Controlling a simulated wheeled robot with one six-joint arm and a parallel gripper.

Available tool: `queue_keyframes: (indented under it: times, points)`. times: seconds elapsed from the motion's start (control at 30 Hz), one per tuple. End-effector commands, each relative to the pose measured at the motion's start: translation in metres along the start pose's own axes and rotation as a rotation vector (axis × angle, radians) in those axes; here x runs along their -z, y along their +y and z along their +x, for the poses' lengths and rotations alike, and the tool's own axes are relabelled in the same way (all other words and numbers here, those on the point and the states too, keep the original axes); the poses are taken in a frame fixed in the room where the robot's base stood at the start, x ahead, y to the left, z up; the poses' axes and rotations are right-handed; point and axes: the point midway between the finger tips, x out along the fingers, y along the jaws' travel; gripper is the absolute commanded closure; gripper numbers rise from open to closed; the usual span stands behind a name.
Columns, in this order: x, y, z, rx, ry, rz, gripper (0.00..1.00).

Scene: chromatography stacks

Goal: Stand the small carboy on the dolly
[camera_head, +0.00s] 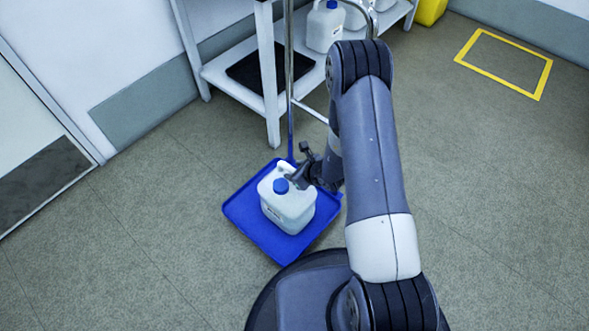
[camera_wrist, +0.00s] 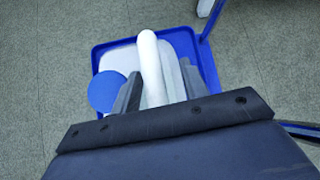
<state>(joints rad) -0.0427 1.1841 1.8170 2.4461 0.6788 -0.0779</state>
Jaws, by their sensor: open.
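The small carboy (camera_head: 287,205) is white with a blue cap and stands upright on the blue dolly (camera_head: 243,212). In the wrist view the carboy's white handle (camera_wrist: 151,62) runs between the two fingers of my gripper (camera_wrist: 157,92), with the blue cap (camera_wrist: 107,91) to the left. The blue dolly rim (camera_wrist: 97,56) frames it there. My gripper (camera_head: 297,177) is open around the handle, with a finger on each side. Whether a finger touches the handle is hard to tell. The handle's lower end is hidden by my gripper.
A white shelf rack (camera_head: 225,68) stands behind the dolly, with a black mat (camera_head: 247,72) and other white carboys (camera_head: 324,28) on its lower shelf. A metal push handle (camera_head: 290,90) rises from the dolly's back. Yellow tape (camera_head: 546,72) marks a floor square at right. Floor at left is clear.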

Motion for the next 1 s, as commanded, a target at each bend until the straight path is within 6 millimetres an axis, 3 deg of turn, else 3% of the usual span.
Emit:
queue_keyframes:
  times: [0.3, 0.5, 0.7, 1.0]
  points:
    - [-0.003, -0.002, -0.067, 0.004, -0.001, 0.004, 0.58]
    - [-0.002, -0.002, -0.100, 0.003, 0.000, 0.002, 0.58]
    - [-0.001, -0.001, -0.113, 0.002, -0.001, 0.001, 0.58]
    - [-0.001, -0.001, -0.113, 0.001, -0.001, 0.000, 0.58]
